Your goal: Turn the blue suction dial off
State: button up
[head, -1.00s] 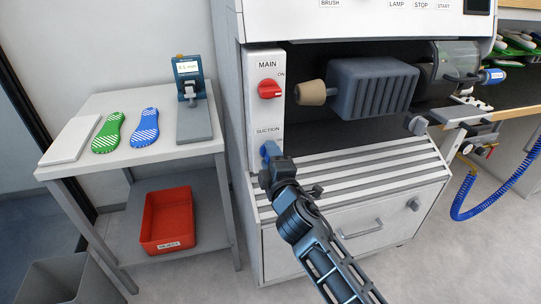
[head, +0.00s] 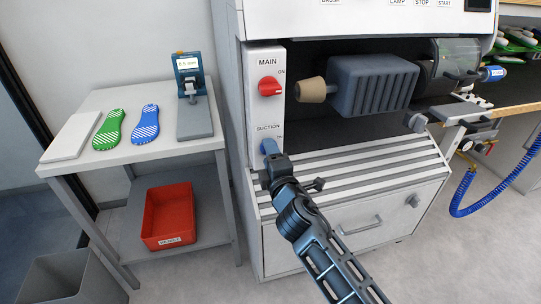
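The blue suction dial (head: 269,146) is on the white control panel at the left of the grinding machine, just under the SUCTION label. Only its upper part shows; my gripper and wrist hide the rest. My gripper (head: 272,160) is right at the dial, at the dial's lower side in the picture. The fingertips are small and partly hidden, so I cannot tell whether they are closed on it or only near it.
The red MAIN dial (head: 268,87) is above on the same panel. A grey motor housing (head: 372,84) with a tan grinding cone (head: 311,90) is to the right. A slatted grille (head: 370,158) lies below. A side table (head: 105,153) with insoles stands left.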

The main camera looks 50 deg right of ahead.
jog(key=o, duration=0.3)
jog(key=shift+o, duration=0.2)
jog(key=b+v, duration=0.2)
jog(key=v, duration=0.5)
jog(key=shift+s+a, duration=0.25)
jog(key=shift+s, duration=0.1)
